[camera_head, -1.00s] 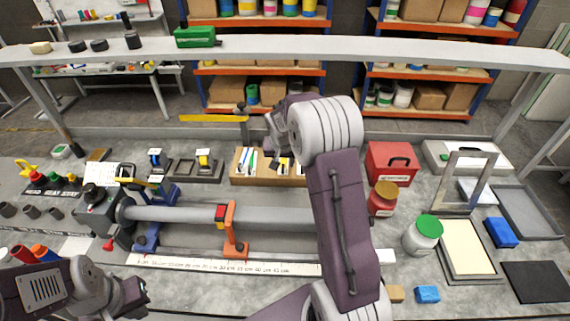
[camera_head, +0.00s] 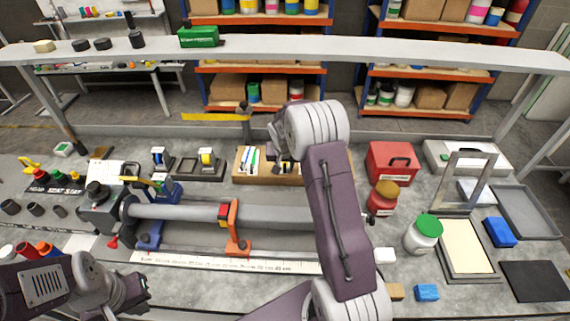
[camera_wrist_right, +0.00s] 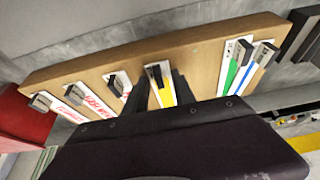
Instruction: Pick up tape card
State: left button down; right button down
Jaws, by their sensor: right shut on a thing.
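A wooden rack (camera_wrist_right: 205,60) holds several white cards with clips, and it stands on the bench in the head view (camera_head: 241,170). A white card with a yellow stripe (camera_wrist_right: 163,92) and a black clip is between the dark fingers of my right gripper (camera_wrist_right: 160,92). The gripper is shut on this card, which is still at the rack; I cannot tell whether it is raised. In the head view my right arm partly hides the rack. My left gripper (camera_head: 141,294) is low at the left, away from the rack; its jaw gap is unclear.
Cards with green (camera_wrist_right: 234,68) and blue (camera_wrist_right: 260,66) stripes stand to the right in the rack. A red box (camera_head: 391,164), a red jar (camera_head: 383,198) and a green-lidded jar (camera_head: 423,234) stand right of my right arm. A long grey tube (camera_head: 175,211) lies in front.

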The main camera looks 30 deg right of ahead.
jog(key=r, duration=0.4)
jog(key=shift+s+r+b, duration=0.25)
jog(key=shift+b, duration=0.05)
jog(key=s+d+r+b, duration=0.1)
jog(key=s+r, duration=0.2)
jog(key=s, duration=0.2)
jog(key=s+d+r, duration=0.2)
jog(key=s+r, duration=0.2)
jog(key=s, duration=0.2)
jog(key=w+a+f+p, duration=0.1)
jog(key=w+f+p, duration=0.1)
jog(key=w, duration=0.2)
jog(key=w+a+f+p, duration=0.1)
jog(key=w+f+p, duration=0.1)
jog(key=w+f, duration=0.1)
jog(key=w+a+f+p, duration=0.1)
jog(key=w+f+p, duration=0.1)
jog(key=w, duration=0.3)
jog(key=shift+a+f, duration=0.2)
jog(key=shift+a, duration=0.15)
notch_tip(320, 180, down, 3)
jog(key=shift+s+f+p, duration=0.15)
jog(key=shift+f+p, duration=0.05)
jog(key=shift+p, duration=0.1)
jog(key=shift+f, duration=0.3)
jog(key=shift+f+b, duration=0.15)
jog(key=shift+b, duration=0.15)
jog(key=c, duration=1.2)
grip_release()
jog(key=shift+o, duration=0.8)
